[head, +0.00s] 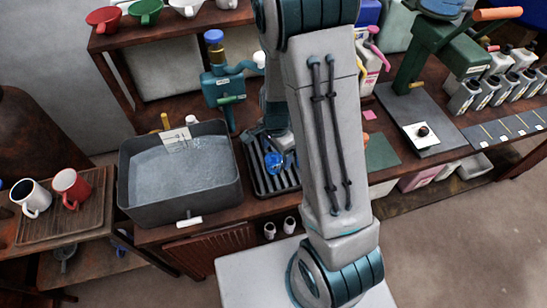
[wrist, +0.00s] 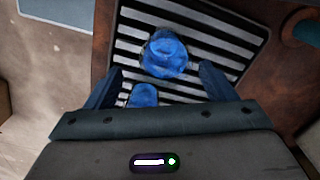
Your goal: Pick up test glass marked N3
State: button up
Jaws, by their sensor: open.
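Two blue glasses stand on a slatted drip rack (wrist: 232,42). The larger-looking blue glass (wrist: 165,55) is ahead, between the fingertips of my gripper (wrist: 160,70) in the wrist view. The other blue glass (wrist: 143,95) is closer to the palm, left of centre, and partly hidden by the gripper body. My gripper is open, with one finger on each side, and holds nothing that I can see. In the head view a blue glass (head: 273,163) shows on the rack (head: 256,178), beside my arm. No N3 mark can be read on either glass.
A grey basin of liquid (head: 180,208) stands left of the rack. A green press (head: 440,60) and several bottles are at the right. White and red mugs (head: 72,188) sit on a tray at the far left.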

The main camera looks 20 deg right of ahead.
aim_at(273, 161)
jog(key=shift+a+f, duration=0.35)
jog(key=shift+f, duration=0.4)
jog(key=shift+w+f+p, duration=0.15)
jog(key=shift+f+p, duration=0.05)
jog(key=shift+f, duration=1)
jog(key=shift+w+f+p, duration=0.1)
jog(key=shift+f+p, duration=0.05)
jog(key=shift+f, duration=1)
jog(key=c, duration=1.1)
jog(key=shift+r, duration=0.15)
